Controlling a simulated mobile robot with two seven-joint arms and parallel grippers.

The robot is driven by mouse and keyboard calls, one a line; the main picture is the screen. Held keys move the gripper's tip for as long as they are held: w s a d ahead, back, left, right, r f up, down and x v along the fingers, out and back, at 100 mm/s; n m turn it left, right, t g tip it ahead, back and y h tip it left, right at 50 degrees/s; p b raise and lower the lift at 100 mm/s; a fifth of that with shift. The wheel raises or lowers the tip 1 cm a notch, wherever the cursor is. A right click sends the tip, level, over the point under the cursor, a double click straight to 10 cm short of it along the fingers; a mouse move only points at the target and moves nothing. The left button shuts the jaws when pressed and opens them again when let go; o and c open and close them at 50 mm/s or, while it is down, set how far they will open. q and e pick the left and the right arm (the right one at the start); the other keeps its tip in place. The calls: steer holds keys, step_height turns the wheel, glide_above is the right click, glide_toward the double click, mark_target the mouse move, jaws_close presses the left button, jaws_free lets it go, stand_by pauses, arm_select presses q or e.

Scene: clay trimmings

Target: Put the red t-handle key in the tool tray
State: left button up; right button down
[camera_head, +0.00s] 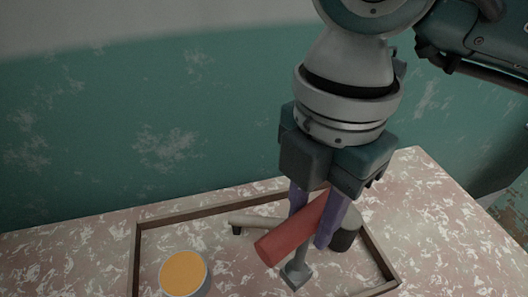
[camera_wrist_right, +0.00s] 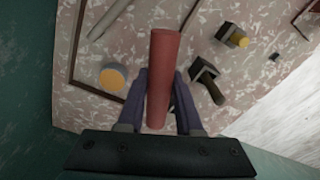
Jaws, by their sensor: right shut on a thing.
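My right gripper (camera_head: 318,225) is shut on the red t-handle key (camera_head: 290,238), with a purple finger on either side of its red bar. The bar lies tilted in the head view, and its grey shank (camera_head: 297,270) points down between the fingers. In the right wrist view the red bar (camera_wrist_right: 163,65) stands out between the fingertips (camera_wrist_right: 160,100), and the shank is hidden. The tool tray (camera_head: 186,207) has a thin brown rim. The key appears over the inside of the tray; I cannot tell whether the shank touches its floor. My left gripper is not in view.
In the tray are an orange-topped round thing (camera_head: 184,274), a pale-handled tool (camera_head: 262,222) and a dark cylinder (camera_head: 343,238), partly behind the key. The wrist view shows a dark block with a yellow end (camera_wrist_right: 232,36). A green wall (camera_head: 130,130) stands behind.

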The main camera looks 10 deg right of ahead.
mark_target(301, 256)
step_height(301, 256, down, 6)
steer(key=shift+r+b, duration=0.15)
steer(key=shift+b, duration=0.2)
steer(key=shift+f+b, duration=0.35)
steer(key=shift+f, duration=1.4)
steer(key=shift+f, duration=0.25)
steer(key=c, duration=0.6)
jaws_free()
steer(key=shift+r, duration=0.1)
